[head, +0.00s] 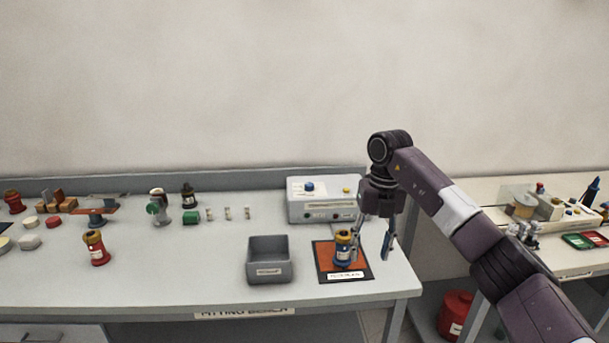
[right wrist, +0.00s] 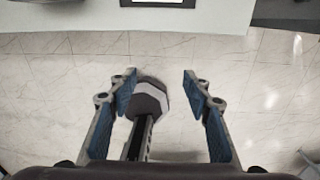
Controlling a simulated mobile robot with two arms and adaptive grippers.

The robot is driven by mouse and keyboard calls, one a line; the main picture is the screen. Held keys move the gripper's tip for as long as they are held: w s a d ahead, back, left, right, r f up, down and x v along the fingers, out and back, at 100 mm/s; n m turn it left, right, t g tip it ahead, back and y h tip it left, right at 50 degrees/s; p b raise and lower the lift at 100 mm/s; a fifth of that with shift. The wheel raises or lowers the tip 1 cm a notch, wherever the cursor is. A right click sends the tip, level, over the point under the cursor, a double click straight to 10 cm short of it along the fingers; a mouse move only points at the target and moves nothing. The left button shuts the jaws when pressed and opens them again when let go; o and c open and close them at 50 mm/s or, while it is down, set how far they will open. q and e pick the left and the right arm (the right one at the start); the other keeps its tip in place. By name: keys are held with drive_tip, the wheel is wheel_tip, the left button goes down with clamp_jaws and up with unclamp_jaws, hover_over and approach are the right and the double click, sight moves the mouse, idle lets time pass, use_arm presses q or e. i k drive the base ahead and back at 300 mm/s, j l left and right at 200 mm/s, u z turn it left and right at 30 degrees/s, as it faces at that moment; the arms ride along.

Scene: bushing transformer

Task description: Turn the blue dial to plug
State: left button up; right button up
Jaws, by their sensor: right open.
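The blue dial (head: 309,186) sits on top of a pale control box (head: 325,208) at the back right of the bench. Its markings are too small to read. My right gripper (head: 373,250) hangs in front of and to the right of the box, clear of the dial. It is open, and in the right wrist view its fingers (right wrist: 160,78) stand apart with nothing gripped. The dial does not show in that wrist view. My left gripper is not in view.
A blue-and-yellow cylinder (head: 343,252) stands on an orange mat (head: 327,259) near the right gripper. A grey bin (head: 269,275) is left of it. Small fittings crowd the bench's left side. A red bucket (head: 455,313) is on the floor between benches.

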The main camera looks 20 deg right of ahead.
sight(310, 187)
drive_tip(key=i, duration=1.65)
